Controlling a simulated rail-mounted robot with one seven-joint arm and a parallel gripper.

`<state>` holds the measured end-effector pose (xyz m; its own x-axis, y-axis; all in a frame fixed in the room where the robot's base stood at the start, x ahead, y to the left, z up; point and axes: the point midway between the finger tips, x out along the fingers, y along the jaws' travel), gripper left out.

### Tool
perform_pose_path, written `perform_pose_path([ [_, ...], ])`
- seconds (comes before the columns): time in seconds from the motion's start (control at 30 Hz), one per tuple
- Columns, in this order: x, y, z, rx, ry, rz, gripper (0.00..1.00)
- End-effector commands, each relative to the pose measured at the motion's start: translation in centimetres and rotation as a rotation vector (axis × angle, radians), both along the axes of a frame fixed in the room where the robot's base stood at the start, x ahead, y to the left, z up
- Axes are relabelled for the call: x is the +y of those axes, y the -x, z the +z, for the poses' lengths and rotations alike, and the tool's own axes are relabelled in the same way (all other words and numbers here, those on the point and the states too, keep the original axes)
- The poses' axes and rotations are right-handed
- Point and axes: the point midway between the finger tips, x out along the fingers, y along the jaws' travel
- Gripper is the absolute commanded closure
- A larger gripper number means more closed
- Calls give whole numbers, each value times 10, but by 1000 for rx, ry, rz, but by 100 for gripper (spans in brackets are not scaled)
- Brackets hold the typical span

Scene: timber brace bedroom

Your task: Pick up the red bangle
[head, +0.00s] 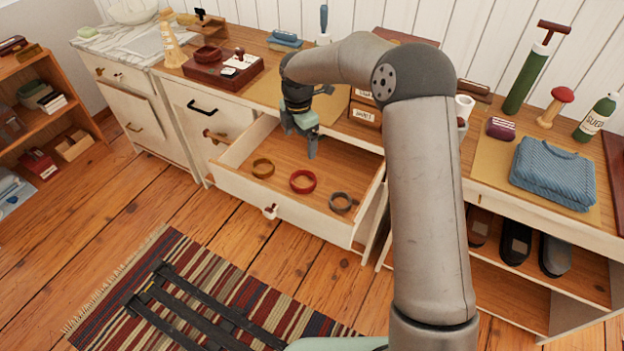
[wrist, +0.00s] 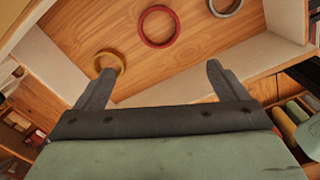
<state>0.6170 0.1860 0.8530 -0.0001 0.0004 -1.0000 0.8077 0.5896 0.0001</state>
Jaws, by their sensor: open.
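The red bangle (head: 303,190) lies flat in the open drawer (head: 250,192), between a yellow bangle (head: 263,166) on its left and a grey bangle (head: 341,208) on its right. My gripper (head: 312,148) is above the back part of the drawer, pointing down, open and empty. In the wrist view, the red bangle (wrist: 159,12) is beyond the fingertips of my gripper (wrist: 160,78), near the top edge. The yellow bangle (wrist: 109,62) shows beside the left finger, and the grey bangle (wrist: 225,5) is at the top right, partly cut off.
The drawer walls and front surround the bangles. A counter (head: 240,98) above the drawer holds a dark red tray (head: 205,75) with small items. A folded blue sweater (head: 553,172) and a green bottle (head: 597,118) are at the right. A striped rug (head: 215,285) lies on the floor.

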Motion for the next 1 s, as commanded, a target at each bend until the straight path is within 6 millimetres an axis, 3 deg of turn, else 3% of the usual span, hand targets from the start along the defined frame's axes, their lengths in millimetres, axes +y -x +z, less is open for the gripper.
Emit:
perform_pose_path([
  [0.5,0,1,-101,3,1,0,7],
  [0.77,-1,0,-121,1,1,-1,7],
  [1.0,-3,-3,-155,3,1,0,7],
])
